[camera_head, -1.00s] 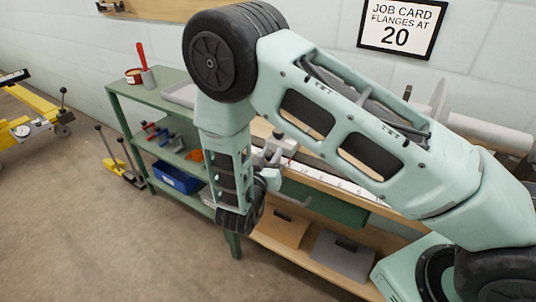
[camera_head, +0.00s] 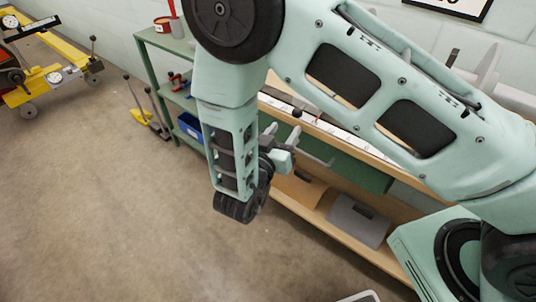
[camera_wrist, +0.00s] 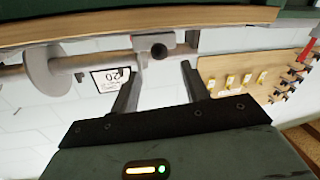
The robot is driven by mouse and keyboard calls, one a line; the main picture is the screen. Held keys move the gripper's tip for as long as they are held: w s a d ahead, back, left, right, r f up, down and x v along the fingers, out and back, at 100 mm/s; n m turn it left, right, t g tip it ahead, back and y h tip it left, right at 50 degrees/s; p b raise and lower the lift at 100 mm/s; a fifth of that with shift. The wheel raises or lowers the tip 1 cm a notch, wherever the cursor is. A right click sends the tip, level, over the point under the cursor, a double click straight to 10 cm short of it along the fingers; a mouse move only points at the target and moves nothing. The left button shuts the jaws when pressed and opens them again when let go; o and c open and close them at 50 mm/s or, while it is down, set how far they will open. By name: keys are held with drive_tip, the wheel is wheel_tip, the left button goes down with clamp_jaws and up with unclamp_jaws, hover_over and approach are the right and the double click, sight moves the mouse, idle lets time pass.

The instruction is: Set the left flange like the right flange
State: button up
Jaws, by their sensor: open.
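In the wrist view my gripper (camera_wrist: 163,65) is open and empty, its two fingers apart. A grey disc-shaped flange (camera_wrist: 40,72) sits on a horizontal bar at the left. A grey fitting with a dark round knob (camera_wrist: 158,50) shows on the bar near the fingertips; I cannot tell whether they touch it. In the head view a pale upright flange (camera_head: 487,68) shows behind my arm at the right, and a white scale (camera_head: 348,127) runs along the bench. The left flange is not clearly seen in the head view. The job card (camera_wrist: 112,78) reads 20.
A wooden bench (camera_head: 318,211) with a lower shelf holds a grey case (camera_head: 357,222). A green rack (camera_head: 150,68) stands at the back left, with a yellow-footed stand (camera_head: 148,119) beside it. A yellow wheeled machine (camera_head: 52,78) is at far left.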

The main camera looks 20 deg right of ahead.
drive_tip(key=v, duration=0.8)
drive_tip(key=shift+s, duration=0.15)
drive_tip(key=shift+a, duration=0.15)
